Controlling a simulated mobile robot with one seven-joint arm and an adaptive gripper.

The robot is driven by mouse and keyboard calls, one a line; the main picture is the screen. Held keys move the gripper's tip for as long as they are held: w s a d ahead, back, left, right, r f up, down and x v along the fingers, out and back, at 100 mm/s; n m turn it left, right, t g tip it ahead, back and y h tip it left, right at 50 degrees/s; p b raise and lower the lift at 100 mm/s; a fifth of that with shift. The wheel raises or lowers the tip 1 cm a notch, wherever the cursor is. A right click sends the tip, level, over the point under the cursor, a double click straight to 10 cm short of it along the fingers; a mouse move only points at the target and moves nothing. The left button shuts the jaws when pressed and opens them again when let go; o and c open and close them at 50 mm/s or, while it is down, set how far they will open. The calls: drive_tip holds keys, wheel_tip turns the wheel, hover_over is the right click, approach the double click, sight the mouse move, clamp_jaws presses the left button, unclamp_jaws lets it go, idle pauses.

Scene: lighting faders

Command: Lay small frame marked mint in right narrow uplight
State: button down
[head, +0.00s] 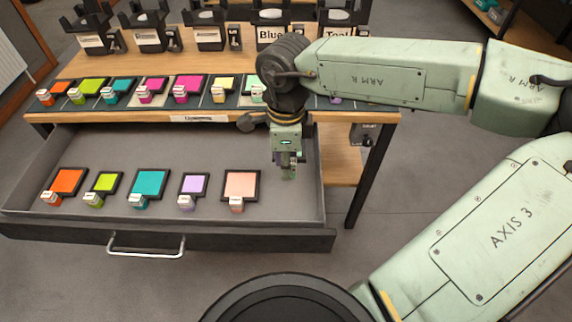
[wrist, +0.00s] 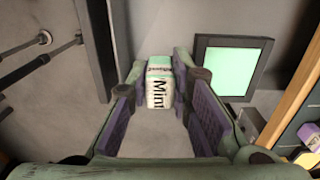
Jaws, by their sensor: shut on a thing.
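The small frame marked mint (wrist: 232,68) is a dark square frame with a pale mint pane, right of my fingers in the wrist view. Its white block reading "Mint" (wrist: 158,88) sits between the pads of my gripper (wrist: 165,100), which is shut on it. In the head view my gripper (head: 288,172) points down over the right part of the open drawer (head: 230,150). The mint frame is not clear there, and I cannot tell whether it touches the drawer floor. Several black uplights (head: 207,35) stand along the table's back; I cannot tell which is the right narrow one.
In the drawer lie orange (head: 69,181), lime (head: 105,182), teal (head: 151,184), lilac (head: 194,184) and peach (head: 241,184) frames. Another row of coloured frames (head: 187,85) lies on the table (head: 55,117). Bare drawer floor surrounds my gripper. My arm covers the table's right end.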

wheel_tip(320, 180, up, 20)
drive_tip(key=p, duration=0.6)
idle(0.7)
drive_tip(key=s, duration=2)
idle(0.3)
